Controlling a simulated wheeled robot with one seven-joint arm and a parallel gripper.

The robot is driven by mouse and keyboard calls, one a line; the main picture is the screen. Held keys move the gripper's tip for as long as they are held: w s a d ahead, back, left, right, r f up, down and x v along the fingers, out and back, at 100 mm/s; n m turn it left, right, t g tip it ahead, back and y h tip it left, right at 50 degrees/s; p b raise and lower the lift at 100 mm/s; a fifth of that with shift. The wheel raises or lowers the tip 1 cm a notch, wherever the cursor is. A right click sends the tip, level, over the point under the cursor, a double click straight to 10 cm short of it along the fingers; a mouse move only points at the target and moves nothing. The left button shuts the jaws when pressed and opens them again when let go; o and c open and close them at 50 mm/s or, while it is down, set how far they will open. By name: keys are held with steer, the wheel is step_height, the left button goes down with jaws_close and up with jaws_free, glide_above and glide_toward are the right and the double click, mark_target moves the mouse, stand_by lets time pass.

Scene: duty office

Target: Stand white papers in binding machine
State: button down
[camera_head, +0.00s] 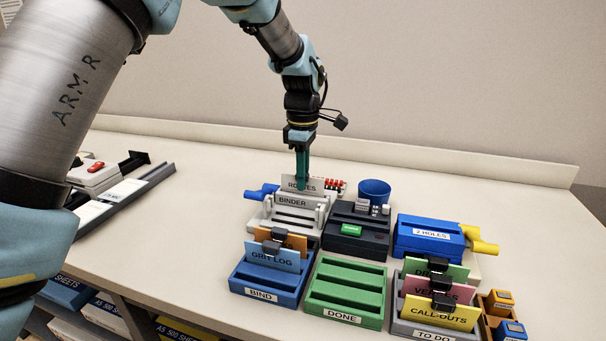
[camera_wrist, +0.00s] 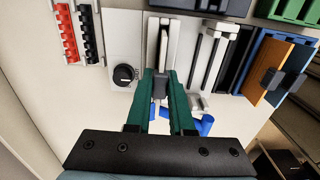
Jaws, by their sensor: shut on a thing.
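The white papers (camera_head: 289,183), with a label partly hidden by a finger, stand upright at the back of the pale grey binding machine (camera_head: 292,203) marked BINDER. My gripper (camera_head: 302,178) points down from above and is shut on the papers and their dark clip. In the wrist view, the green fingers (camera_wrist: 160,85) close around the dark clip, and the papers (camera_wrist: 163,45) show edge-on beyond it. The machine (camera_wrist: 125,48) also shows there, with a black knob. The papers' lower edge is hidden, so I cannot tell whether it rests in the slot.
A dark machine (camera_head: 355,230) and a blue cup (camera_head: 374,191) stand close on the right. In front are the blue BIND tray (camera_head: 262,290), the empty green DONE tray (camera_head: 345,295) and the grey TO DO tray (camera_head: 408,328) with coloured sheets. A blue hole punch (camera_head: 428,234) stands farther right.

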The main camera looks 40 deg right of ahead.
stand_by(0.3)
steer(key=c, duration=0.7)
jaws_free()
steer(key=shift+r+p, duration=3.75)
steer(key=shift+r, duration=0.85)
